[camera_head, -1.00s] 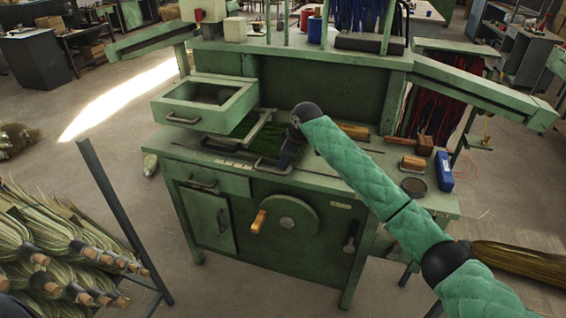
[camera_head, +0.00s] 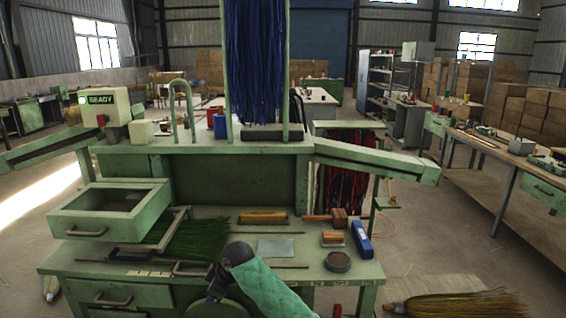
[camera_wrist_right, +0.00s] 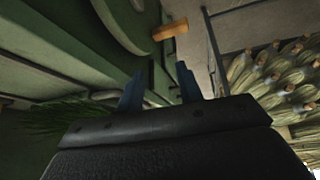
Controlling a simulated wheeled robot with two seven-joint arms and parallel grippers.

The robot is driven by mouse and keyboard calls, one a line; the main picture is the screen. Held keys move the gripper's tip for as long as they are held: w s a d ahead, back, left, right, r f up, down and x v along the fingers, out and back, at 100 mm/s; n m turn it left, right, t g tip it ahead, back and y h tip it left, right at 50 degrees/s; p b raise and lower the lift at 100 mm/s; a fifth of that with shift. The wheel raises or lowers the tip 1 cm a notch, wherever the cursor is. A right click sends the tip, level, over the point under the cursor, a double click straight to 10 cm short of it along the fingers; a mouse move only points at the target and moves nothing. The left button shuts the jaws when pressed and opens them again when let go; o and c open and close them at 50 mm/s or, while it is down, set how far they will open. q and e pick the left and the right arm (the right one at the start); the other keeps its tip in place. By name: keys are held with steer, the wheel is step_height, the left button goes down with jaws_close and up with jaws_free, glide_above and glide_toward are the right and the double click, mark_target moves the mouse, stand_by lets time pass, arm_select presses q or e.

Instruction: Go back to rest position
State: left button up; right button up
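My right arm comes in from the bottom of the head view, and its dark gripper (camera_head: 212,296) hangs low at the front edge of the green bench (camera_head: 330,294), near the round wheel. In the right wrist view my right gripper (camera_wrist_right: 160,82) has its two blue-grey fingers apart with nothing between them. The bench underside, a wooden crank handle (camera_wrist_right: 170,29) and green bristles (camera_wrist_right: 58,117) show beyond the fingers. In the head view the green bristles (camera_head: 195,240) lie in the tray on the bench top. My left gripper is not in view.
A green drawer box (camera_head: 110,212) stands at the bench's left. Wooden blocks, a blue box (camera_head: 361,239) and a round dark tin (camera_head: 338,262) sit at the right. Finished-looking brooms (camera_wrist_right: 275,75) lie beside the bench in the wrist view. A box reads READY (camera_head: 101,99).

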steer(key=s+d+f+m+t, duration=0.1)
steer(key=s+d+f+m, duration=0.25)
steer(key=s+d, duration=0.35)
steer(key=s+d+f+m, duration=0.2)
steer(key=s+d+f, duration=0.3)
steer(key=s+d, duration=0.15)
steer(key=s+d+f+m+t, duration=0.1)
steer(key=s+d+f+m, duration=0.25)
steer(key=s+d, duration=0.35)
steer(key=s+d+m+h, duration=0.5)
steer(key=s+d, duration=1.6)
steer(key=d, duration=0.1)
steer(key=s+a+f+g, duration=0.1)
steer(key=s+f, duration=0.1)
steer(key=f, duration=1.7)
steer(key=s+a+f+g, duration=0.1)
steer(key=s+a+f, duration=0.1)
steer(key=f, duration=1.8)
steer(key=shift+s+a+f+g, duration=0.2)
steer(key=shift+s+a+g, duration=0.1)
steer(key=shift+g, duration=0.1)
